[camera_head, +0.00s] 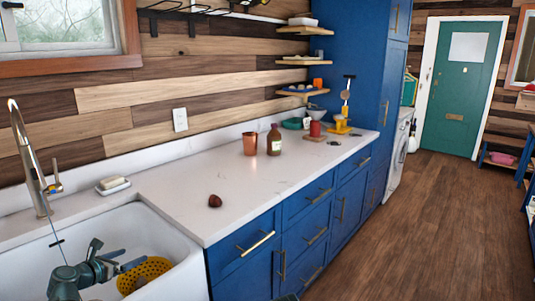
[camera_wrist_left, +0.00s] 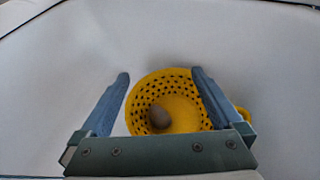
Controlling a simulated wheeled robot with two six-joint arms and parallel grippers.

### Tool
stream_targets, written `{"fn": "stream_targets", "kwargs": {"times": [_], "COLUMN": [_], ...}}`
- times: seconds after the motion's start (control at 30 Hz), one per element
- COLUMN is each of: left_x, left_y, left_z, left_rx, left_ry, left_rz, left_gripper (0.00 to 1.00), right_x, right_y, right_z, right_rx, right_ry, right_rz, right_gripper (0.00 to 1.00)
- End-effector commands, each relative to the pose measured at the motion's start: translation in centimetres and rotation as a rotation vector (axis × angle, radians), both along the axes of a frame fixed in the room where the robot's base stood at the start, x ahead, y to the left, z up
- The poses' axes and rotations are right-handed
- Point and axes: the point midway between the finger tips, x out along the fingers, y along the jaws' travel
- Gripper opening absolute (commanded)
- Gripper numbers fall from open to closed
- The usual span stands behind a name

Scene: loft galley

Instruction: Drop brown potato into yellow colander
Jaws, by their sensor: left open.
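The yellow colander (camera_head: 150,270) sits in the white sink, and it fills the middle of the left wrist view (camera_wrist_left: 190,108). The brown potato (camera_wrist_left: 159,117) lies inside the colander, toward its left side. The potato is not visible in the head view. My left gripper (camera_head: 128,260) is above the sink at the colander. In the left wrist view its two blue-grey fingers (camera_wrist_left: 160,76) are spread apart, with nothing between them, and the colander shows beneath. My right gripper is not in view.
The white sink (camera_head: 190,264) surrounds the colander, with a tall faucet (camera_head: 27,150) behind it. A dark red round item (camera_head: 215,201) lies on the counter (camera_head: 180,193). The near counter is mostly clear.

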Motion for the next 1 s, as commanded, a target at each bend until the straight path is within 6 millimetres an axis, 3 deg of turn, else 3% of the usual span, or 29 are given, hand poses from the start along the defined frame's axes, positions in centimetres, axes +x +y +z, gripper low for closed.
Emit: {"fn": "stream_targets", "kwargs": {"times": [0.3, 0.5, 0.7, 1.0], "left_x": [-6.3, -9.3, -11.0, -11.3], "left_y": [1.7, 2.7, 3.2, 3.3], "left_z": [3.1, 4.3, 4.8, 4.9], "left_rx": [-0.002, -0.001, -0.001, -0.001], "left_ry": [0.0, 0.0, 0.0, -0.001], "left_rz": [0.003, 0.003, 0.0, -0.001], "left_gripper": [1.0, 1.0, 1.0, 1.0], "right_x": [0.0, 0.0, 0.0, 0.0], "right_y": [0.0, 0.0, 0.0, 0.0], "right_z": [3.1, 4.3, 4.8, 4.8], "right_rx": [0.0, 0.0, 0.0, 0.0], "right_ry": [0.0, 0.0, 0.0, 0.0], "right_rz": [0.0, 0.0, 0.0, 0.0], "right_gripper": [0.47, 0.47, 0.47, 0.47]}}
